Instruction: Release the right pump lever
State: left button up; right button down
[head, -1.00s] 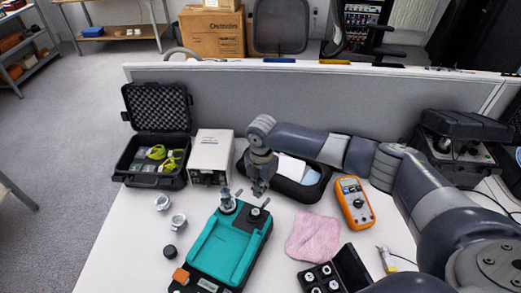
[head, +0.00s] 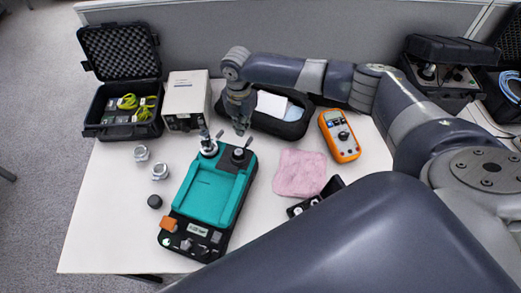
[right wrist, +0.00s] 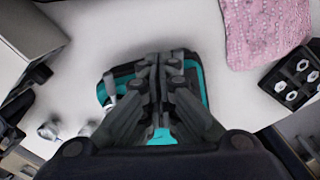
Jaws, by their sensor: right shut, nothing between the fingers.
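The pump is a black case with a teal top (head: 212,190), lying tilted on the white table in the head view. Two small levers stand at its far end: the left lever (head: 205,133) and the right lever (head: 248,142), beside a dark round knob (head: 239,154). My right gripper (head: 240,130) points down just behind the right lever, shut and empty; I cannot tell whether it touches the lever. In the right wrist view, the shut fingers (right wrist: 164,65) cover most of the teal pump (right wrist: 205,85) and hide the right lever. My left gripper is out of view.
An orange multimeter (head: 339,136) and pink cloth (head: 300,173) lie to the right. An open case (head: 122,85) stands at left. Loose round fittings (head: 160,172) lie left of the pump.

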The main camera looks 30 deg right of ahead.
aim_at(251, 138)
pick_arm(q)
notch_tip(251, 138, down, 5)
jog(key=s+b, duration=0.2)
jog(key=b, duration=0.2)
pick_arm(e)
jog(key=f+m, duration=0.1)
jog(key=s+d+f+m, duration=0.1)
jog(key=s+f+m+p, duration=0.1)
jog(key=m, duration=0.1)
jog(key=shift+d+f, duration=0.25)
jog(key=shift+d, duration=0.05)
jog(key=s+m+p, duration=0.6)
jog(key=m+p, duration=0.5)
pick_arm(q)
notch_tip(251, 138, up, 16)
jog(key=p, duration=0.3)
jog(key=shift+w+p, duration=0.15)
jog(key=shift+p, duration=0.25)
pick_arm(e)
notch_tip(251, 138, up, 7)
jog(key=shift+s, duration=0.15)
